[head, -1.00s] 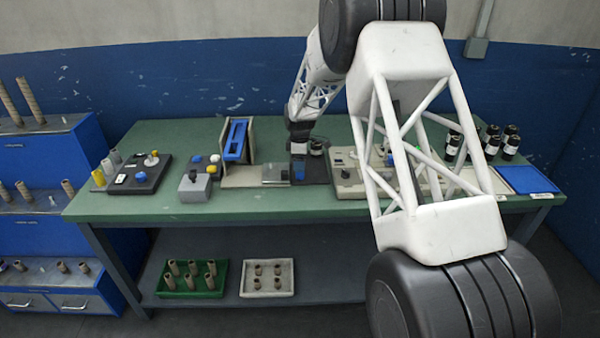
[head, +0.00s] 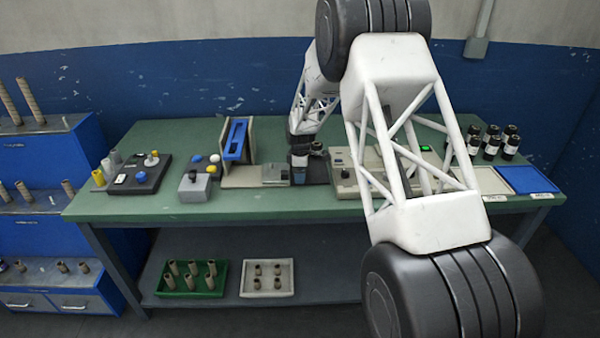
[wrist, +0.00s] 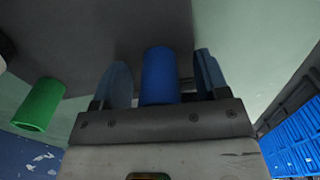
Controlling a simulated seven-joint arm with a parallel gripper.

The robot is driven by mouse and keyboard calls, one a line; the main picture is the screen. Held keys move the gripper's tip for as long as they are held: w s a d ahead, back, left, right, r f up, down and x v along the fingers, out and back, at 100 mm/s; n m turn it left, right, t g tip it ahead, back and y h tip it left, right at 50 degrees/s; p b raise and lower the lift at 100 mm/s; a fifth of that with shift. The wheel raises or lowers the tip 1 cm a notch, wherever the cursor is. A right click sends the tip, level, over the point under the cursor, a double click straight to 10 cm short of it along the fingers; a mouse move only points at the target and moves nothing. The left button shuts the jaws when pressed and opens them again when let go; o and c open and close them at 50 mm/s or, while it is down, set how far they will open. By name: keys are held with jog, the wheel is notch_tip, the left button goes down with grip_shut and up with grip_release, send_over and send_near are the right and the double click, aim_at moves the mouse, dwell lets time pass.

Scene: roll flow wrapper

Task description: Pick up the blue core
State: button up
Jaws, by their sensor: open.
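The blue core (wrist: 160,82) is an upright-looking blue cylinder in the middle of the wrist view. My gripper (wrist: 160,65) is open, with one finger on each side of the core. A gap shows between the core and each finger, wider on the right. In the head view my gripper (head: 300,151) is over the dark stand at the middle of the bench, and I cannot make out the blue core there. A green cylinder (wrist: 40,104) stands to the left in the wrist view, outside the fingers.
Dark jars (head: 491,145) and a blue tray (head: 527,179) stand at the right.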

jog(key=c, duration=1)
jog(key=shift+r, duration=0.1)
jog(key=shift+r, duration=1.45)
jog(key=shift+s+r, duration=0.2)
jog(key=shift+r, duration=0.1)
jog(key=s, duration=0.5)
jog(key=s+d+r, duration=0.1)
jog(key=s, duration=0.4)
jog(key=s+d, duration=0.1)
jog(key=s, duration=0.4)
jog(key=shift+s+d+r, duration=0.15)
jog(key=shift+s, duration=0.1)
jog(key=shift+w+d, duration=0.1)
jog(key=shift+w, duration=0.05)
